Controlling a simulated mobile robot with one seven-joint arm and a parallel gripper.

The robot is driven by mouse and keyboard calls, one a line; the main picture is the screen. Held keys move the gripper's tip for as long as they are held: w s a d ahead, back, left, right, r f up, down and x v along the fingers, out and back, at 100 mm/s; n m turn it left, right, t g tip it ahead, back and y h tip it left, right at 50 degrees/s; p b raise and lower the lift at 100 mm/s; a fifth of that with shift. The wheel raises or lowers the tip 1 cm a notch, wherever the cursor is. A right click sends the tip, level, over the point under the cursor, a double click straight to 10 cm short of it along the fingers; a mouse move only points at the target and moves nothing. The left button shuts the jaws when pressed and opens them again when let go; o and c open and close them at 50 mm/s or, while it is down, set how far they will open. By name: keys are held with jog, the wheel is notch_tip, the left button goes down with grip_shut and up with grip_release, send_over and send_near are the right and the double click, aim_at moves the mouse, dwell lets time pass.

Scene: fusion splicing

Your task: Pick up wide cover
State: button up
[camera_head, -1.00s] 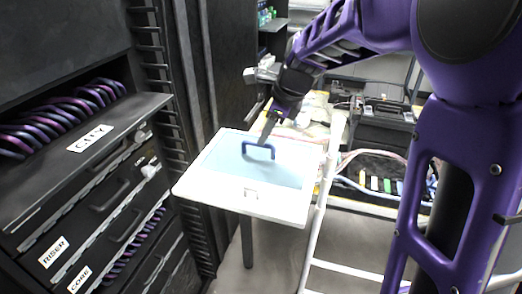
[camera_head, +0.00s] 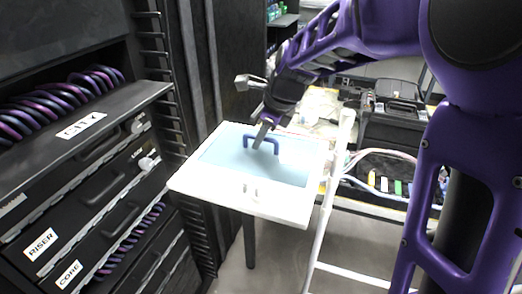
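A wide, flat pale-blue cover (camera_head: 220,153) lies on a small white table (camera_head: 196,181). A dark blue bracket-shaped handle (camera_head: 275,145) stands up from its far middle part. My purple arm reaches in from the upper right. My gripper (camera_head: 262,136) points down at the handle, and a dark finger overlaps the handle's top bar. I cannot tell whether it touches the handle or is in front of it. The finger gap is not clear at this size.
A black rack with drawers (camera_head: 100,165) and looped purple cables (camera_head: 60,100) stands close on the left. A white ladder-like frame (camera_head: 322,235) stands right of the table. Behind are a cluttered bench and a black toolbox (camera_head: 392,125).

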grip_shut()
notch_tip(320, 180, up, 10)
jog(key=shift+f+p, duration=0.1)
jog(key=shift+p, duration=0.7)
